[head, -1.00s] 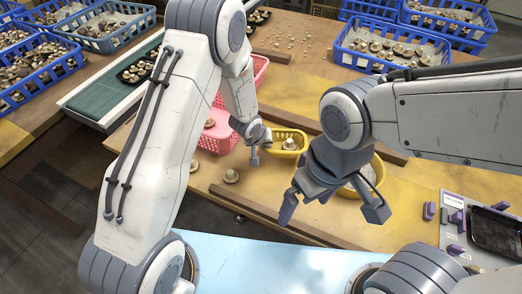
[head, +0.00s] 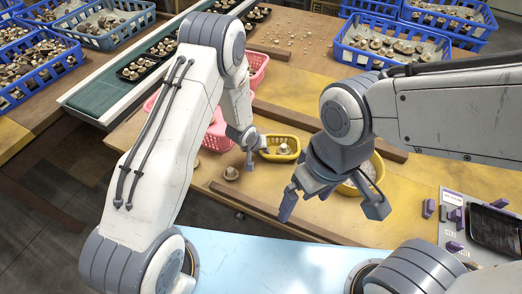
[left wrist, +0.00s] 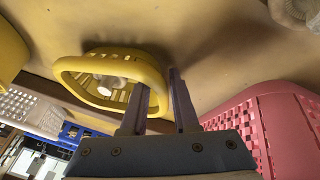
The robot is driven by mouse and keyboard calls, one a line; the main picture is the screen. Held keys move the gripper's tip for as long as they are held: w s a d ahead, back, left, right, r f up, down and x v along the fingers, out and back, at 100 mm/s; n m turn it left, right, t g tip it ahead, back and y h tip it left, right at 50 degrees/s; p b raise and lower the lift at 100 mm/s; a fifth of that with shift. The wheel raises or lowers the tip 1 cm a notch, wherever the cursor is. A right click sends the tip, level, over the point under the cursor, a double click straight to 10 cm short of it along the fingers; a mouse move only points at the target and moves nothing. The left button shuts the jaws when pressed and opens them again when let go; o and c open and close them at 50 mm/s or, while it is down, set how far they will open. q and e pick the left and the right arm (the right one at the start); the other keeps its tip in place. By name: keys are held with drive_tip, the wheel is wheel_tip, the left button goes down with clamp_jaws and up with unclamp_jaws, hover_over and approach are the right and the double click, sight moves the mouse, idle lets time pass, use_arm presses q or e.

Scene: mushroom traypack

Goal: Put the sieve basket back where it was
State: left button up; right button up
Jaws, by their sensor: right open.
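The yellow sieve basket (head: 282,157), small and slotted with a pale mushroom in it, is on or just above the table right of the pink baskets. In the left wrist view the sieve basket (left wrist: 84,58) appears tilted, its near rim between my fingers. My left gripper (head: 249,160) is at the basket's left side; in the left wrist view its fingers (left wrist: 158,100) appear closed on the rim. I cannot tell whether the basket touches the table.
Pink baskets (head: 259,70) stand left of the sieve basket, partly hidden by my left arm. A loose mushroom (head: 231,172) lies near a wooden strip (head: 262,212). Another wooden strip (head: 385,150) runs behind. A conveyor (head: 110,92) carries black trays. Blue crates (head: 385,52) line the back.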

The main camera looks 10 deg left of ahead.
use_arm(q)
drive_tip(key=shift+r, duration=0.15)
drive_tip(key=shift+r, duration=0.25)
drive_tip(key=s+d+r+m+g+y, duration=0.1)
drive_tip(key=s+r+m, duration=0.1)
drive_tip(key=s+r, duration=0.7)
drive_tip(key=s+d+r+m, duration=0.15)
drive_tip(key=s+r, duration=0.35)
drive_tip(key=r, duration=0.8)
drive_tip(key=s+r+m+g, duration=0.1)
drive_tip(key=s+r+m, duration=0.1)
drive_tip(key=s, duration=0.6)
drive_tip(key=s+r+m+g, duration=0.2)
drive_tip(key=s+r, duration=0.3)
drive_tip(key=s, duration=0.4)
drive_tip(key=shift+s+r+m+g+p, duration=0.2)
drive_tip(key=shift+s+m+g+p, duration=0.15)
drive_tip(key=shift+m, duration=0.3)
drive_tip(key=shift+w+a, duration=0.1)
